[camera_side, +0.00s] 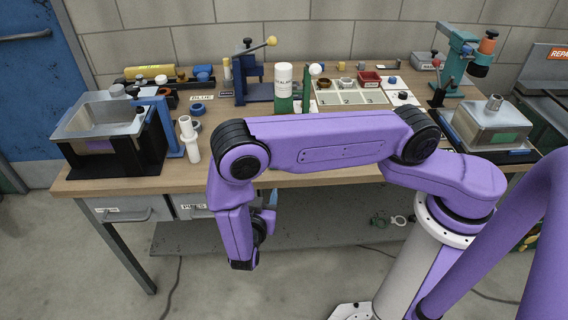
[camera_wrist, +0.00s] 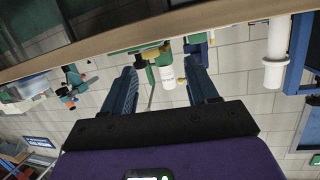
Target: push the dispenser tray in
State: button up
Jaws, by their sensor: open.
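No part is clearly marked as the dispenser tray, so I cannot tell which thing it is. Candidates in the side view are the metal basin (camera_side: 100,117) in a black stand at the left of the bench and the grey drawer (camera_side: 122,210) under the bench top. My gripper (camera_side: 273,198) is in front of the bench's front edge, partly hidden by my arm. In the wrist view my gripper (camera_wrist: 161,68) is open, with two blue-grey fingers apart and nothing held between them. A white bottle (camera_wrist: 167,77) shows beyond the fingers.
The wooden bench top (camera_side: 330,175) carries a white pipe-like piece (camera_side: 190,140), a blue lever press (camera_side: 245,85), a compartment tray (camera_side: 345,97) and a teal press (camera_side: 458,58). A metal box (camera_side: 490,124) stands at the right. The floor before the bench is open at left.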

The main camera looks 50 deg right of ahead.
jog(key=w+a+r+n+y, duration=0.1)
jog(key=w+a+y, duration=0.2)
jog(key=w+y, duration=0.25)
jog(key=w+a+n+y, duration=0.1)
jog(key=w+a+y, duration=0.25)
jog(key=w, duration=0.35)
notch_tip(320, 180, up, 8)
jog(key=w+n+g+y, duration=0.3)
jog(key=n+y, duration=0.1)
jog(key=y, duration=0.2)
jog(key=s+d+r+n+g+h, duration=0.1)
jog(key=s+d+r+n+g, duration=0.2)
jog(key=s+d+r, duration=0.55)
jog(key=s+d+r+n+g+h, duration=0.2)
jog(key=s+d+r+n+g, duration=0.1)
jog(key=d, duration=1.1)
jog(key=f, duration=1.6)
jog(key=shift+w+d+f, duration=0.1)
jog(key=shift+w+f, duration=0.1)
jog(key=shift+f, duration=0.2)
